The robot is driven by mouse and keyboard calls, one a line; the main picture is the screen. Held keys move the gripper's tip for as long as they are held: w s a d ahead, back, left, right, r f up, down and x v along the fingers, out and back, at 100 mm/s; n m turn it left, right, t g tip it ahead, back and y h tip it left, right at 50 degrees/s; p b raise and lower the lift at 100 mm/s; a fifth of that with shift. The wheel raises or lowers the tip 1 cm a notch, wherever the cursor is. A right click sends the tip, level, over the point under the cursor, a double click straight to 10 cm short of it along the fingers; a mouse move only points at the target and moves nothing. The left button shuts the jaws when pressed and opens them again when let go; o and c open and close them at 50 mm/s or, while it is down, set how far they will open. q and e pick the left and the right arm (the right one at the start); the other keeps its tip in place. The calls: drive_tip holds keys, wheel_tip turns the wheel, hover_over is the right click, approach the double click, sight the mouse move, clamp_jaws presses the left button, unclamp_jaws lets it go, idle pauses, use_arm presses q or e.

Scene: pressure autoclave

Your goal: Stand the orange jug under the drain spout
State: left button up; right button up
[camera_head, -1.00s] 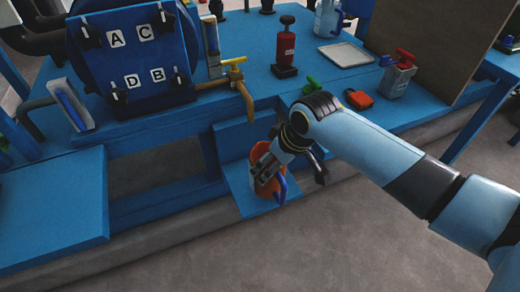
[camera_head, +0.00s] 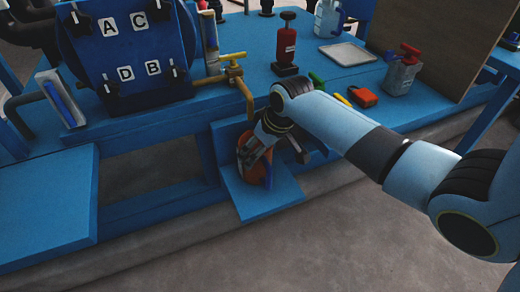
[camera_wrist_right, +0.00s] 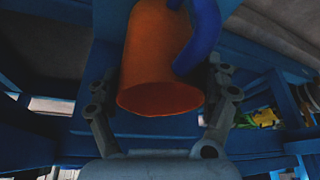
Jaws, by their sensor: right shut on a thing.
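The orange jug (camera_head: 257,174) with its blue handle is low over the small blue shelf (camera_head: 275,203), below the brass drain spout (camera_head: 247,100). I cannot tell if its base touches the shelf. My right gripper (camera_head: 251,154) is shut on the jug and partly hides it. In the right wrist view the jug (camera_wrist_right: 155,50) lies between my two fingers (camera_wrist_right: 160,110), with its open rim towards the camera and the blue handle (camera_wrist_right: 203,35) at upper right. My left gripper is not in view.
The blue autoclave door (camera_head: 130,50) stands at upper left. On the bench are a red bottle-like item (camera_head: 288,45), a white tray (camera_head: 348,54), a red padlock (camera_head: 363,97) and a grey can (camera_head: 402,75). A blue platform (camera_head: 45,205) lies at left.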

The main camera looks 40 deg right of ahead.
drive_tip(key=o, duration=1.4)
drive_tip(key=shift+f, duration=0.1)
drive_tip(key=shift+o, duration=0.4)
